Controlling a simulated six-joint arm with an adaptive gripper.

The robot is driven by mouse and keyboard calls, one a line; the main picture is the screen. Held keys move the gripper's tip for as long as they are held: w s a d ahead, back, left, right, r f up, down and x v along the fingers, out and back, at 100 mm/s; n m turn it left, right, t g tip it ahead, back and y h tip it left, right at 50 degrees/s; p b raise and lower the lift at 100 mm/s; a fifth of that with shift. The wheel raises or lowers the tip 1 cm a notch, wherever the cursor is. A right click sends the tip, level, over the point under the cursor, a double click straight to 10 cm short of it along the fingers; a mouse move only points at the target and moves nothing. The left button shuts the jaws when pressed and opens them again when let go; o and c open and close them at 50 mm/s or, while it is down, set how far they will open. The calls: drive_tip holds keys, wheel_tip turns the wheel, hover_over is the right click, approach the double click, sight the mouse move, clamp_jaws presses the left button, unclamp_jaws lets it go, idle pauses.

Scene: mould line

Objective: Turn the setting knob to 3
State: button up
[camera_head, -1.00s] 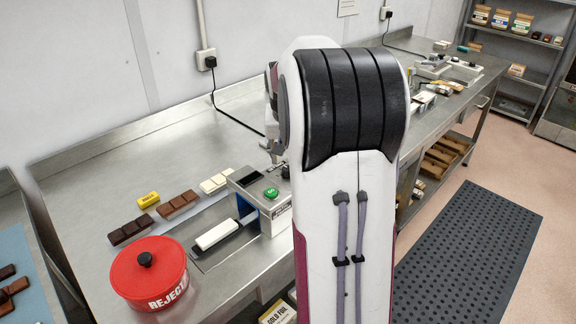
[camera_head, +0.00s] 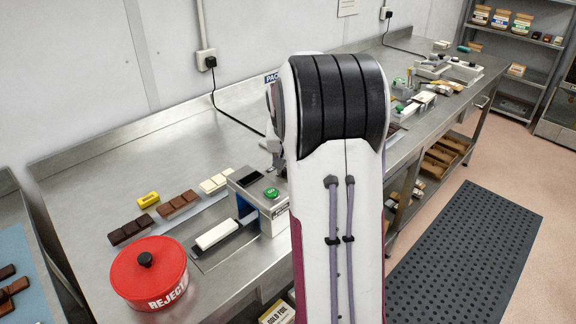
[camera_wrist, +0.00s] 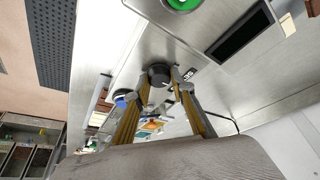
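The setting knob (camera_wrist: 160,75) is a dark round knob on a grey metal panel, seen in the wrist view. A pale mark shows on it, but I cannot read its setting. My gripper (camera_wrist: 163,76) has its two fingers apart, one on each side of the knob. A narrow gap seems to show on the right; contact on the left is unclear. In the head view my arm hides the knob and most of my gripper. The grey machine (camera_head: 264,205) there has a green button (camera_head: 271,192) and a dark display (camera_head: 249,179).
A white bar (camera_head: 216,234) lies on the dark strip at the machine's front. A red reject tub (camera_head: 148,272), chocolate bars (camera_head: 178,204) and a yellow block (camera_head: 148,199) are on the steel bench (camera_head: 95,190) to the left. More equipment stands farther right.

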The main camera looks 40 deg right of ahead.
drive_tip(key=shift+c, duration=1.3)
drive_tip(key=shift+m+g, duration=0.3)
drive_tip(key=shift+m, duration=0.6)
drive_tip(key=shift+w+a+m+g+h, duration=0.1)
drive_tip(key=shift+m+g+h, duration=0.2)
drive_tip(key=shift+m, duration=0.55)
drive_tip(key=shift+w+m+g+h, duration=0.1)
drive_tip(key=shift+m+g+h, duration=0.2)
drive_tip(key=shift+m, duration=0.55)
drive_tip(key=shift+m+g, duration=0.7)
drive_tip(key=shift+m, duration=1.2)
drive_tip(key=o, duration=1.1)
